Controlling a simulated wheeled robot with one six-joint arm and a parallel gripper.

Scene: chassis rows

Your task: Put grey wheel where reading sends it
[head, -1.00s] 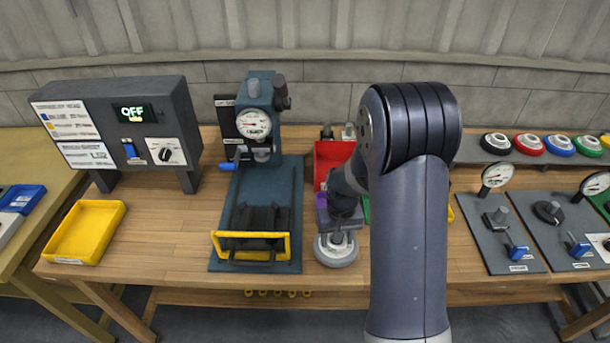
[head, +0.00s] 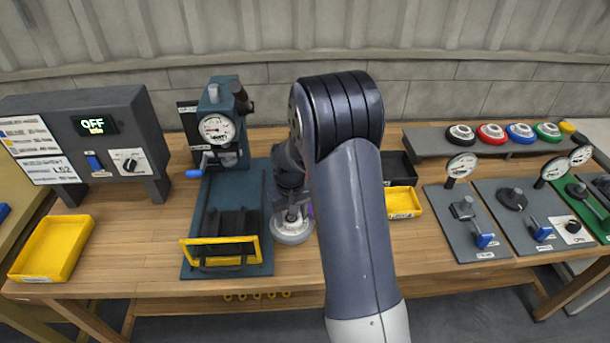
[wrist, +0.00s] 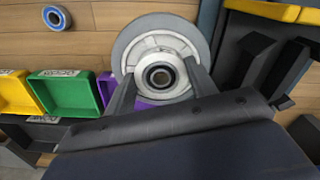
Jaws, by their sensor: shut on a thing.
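The grey wheel (head: 292,229) is a pale disc with a metal hub and dark centre. My gripper (head: 292,208) is shut on it and holds it just right of the teal press fixture's base. In the wrist view the wheel (wrist: 127,42) is between the two fingers of my gripper (wrist: 158,78). The press fixture (head: 258,180) has a round gauge (head: 216,129), a black cradle and a yellow front guard (head: 222,252), which looks lowered. The gauge reading is too small to tell. A dark reader box (head: 138,107) at left shows OFF in green.
A yellow tray (head: 52,246) stands at the left. My arm hides part of the bench. Gauge panels (head: 466,222) and coloured wheels (head: 490,133) stand at right.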

